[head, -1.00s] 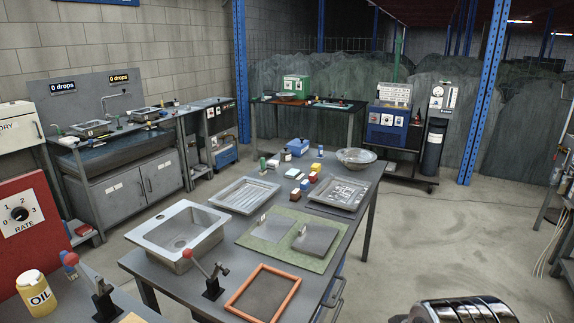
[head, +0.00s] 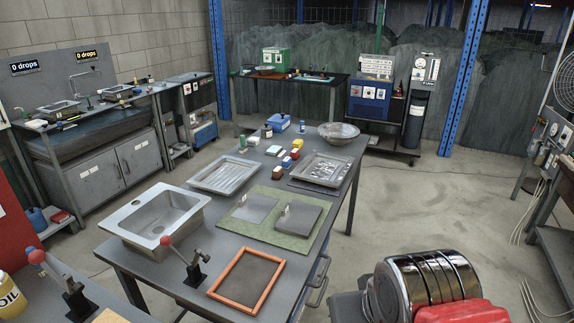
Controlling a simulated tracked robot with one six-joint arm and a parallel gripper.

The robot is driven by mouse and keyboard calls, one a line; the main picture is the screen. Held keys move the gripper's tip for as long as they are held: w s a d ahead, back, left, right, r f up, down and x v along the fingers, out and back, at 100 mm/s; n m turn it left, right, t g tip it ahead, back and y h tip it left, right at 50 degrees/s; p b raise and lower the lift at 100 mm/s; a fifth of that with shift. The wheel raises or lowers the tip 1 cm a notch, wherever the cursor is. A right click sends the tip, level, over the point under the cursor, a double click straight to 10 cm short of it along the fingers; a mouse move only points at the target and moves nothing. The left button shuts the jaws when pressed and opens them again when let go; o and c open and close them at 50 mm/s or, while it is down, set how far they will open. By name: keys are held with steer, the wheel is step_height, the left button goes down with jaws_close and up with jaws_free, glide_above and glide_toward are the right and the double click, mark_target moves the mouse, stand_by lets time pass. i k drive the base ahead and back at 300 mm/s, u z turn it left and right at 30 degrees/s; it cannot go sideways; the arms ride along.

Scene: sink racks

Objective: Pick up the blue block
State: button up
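A small blue block (head: 294,153) appears to sit in a cluster of small blocks on the long grey table. It is tiny here, and its edges are hard to separate from its neighbours. A larger blue box-like item (head: 278,122) stands farther back on the same table. My gripper's fingers are not visible.
A metal tray (head: 225,174) lies left of the blocks and another tray (head: 321,169) lies right. A bowl (head: 338,132) stands behind. A sink basin (head: 158,220), green mat (head: 262,232) and orange frame (head: 247,280) occupy the near table.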

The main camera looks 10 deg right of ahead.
mark_target(286, 163)
steer(key=z, duration=1.35)
steer(key=i, duration=2.5)
